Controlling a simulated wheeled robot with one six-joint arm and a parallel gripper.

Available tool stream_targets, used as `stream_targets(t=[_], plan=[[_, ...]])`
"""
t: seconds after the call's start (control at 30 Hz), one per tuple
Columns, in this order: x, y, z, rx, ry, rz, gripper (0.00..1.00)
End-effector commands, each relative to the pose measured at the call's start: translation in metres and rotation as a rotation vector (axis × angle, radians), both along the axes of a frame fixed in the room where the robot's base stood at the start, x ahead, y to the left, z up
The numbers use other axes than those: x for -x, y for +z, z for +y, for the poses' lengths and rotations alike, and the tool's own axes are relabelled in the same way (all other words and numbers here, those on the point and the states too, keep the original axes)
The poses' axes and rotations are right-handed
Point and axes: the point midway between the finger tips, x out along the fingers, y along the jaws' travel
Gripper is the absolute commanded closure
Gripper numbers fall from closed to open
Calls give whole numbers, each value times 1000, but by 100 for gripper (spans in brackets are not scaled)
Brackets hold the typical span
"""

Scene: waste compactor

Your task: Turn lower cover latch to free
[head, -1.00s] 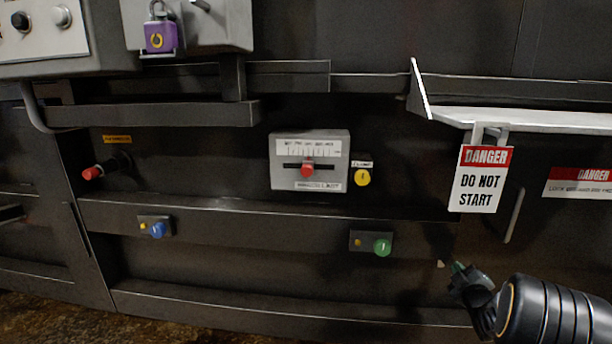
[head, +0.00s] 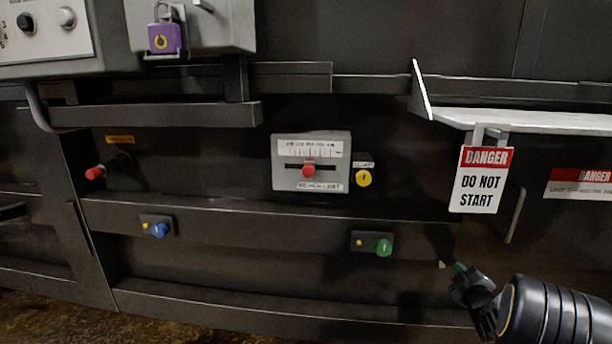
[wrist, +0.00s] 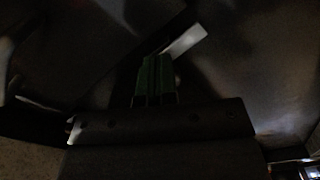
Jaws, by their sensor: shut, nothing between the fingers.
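My gripper (head: 459,268) is at the lower right in the head view, in front of the dark lower panel. Its green fingers (wrist: 154,80) are shut and empty in the wrist view. A small pale piece (head: 441,264) shows just left of the fingertips; a pale flat bar (wrist: 184,42) lies just beyond them in the wrist view. These may be the latch, but no readable label confirms it. I cannot tell whether the fingers touch the bar. A green knob (head: 383,247) and a blue knob (head: 160,230) sit on small plates further left.
A pale shelf (head: 530,121) juts out above my gripper, with a "Danger do not start" tag (head: 480,190) hanging below it. A grey handle (head: 516,215) stands right of the tag. A slider box (head: 340,163) with a red knob is mid-panel. A purple padlock (head: 164,38) hangs upper left.

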Motion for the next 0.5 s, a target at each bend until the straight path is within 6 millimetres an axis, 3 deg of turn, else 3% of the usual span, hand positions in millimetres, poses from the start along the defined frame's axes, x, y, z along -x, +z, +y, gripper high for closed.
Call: stream_targets(t=[0.5], plan=[[56,2,-3,5,-17,-6,100]])
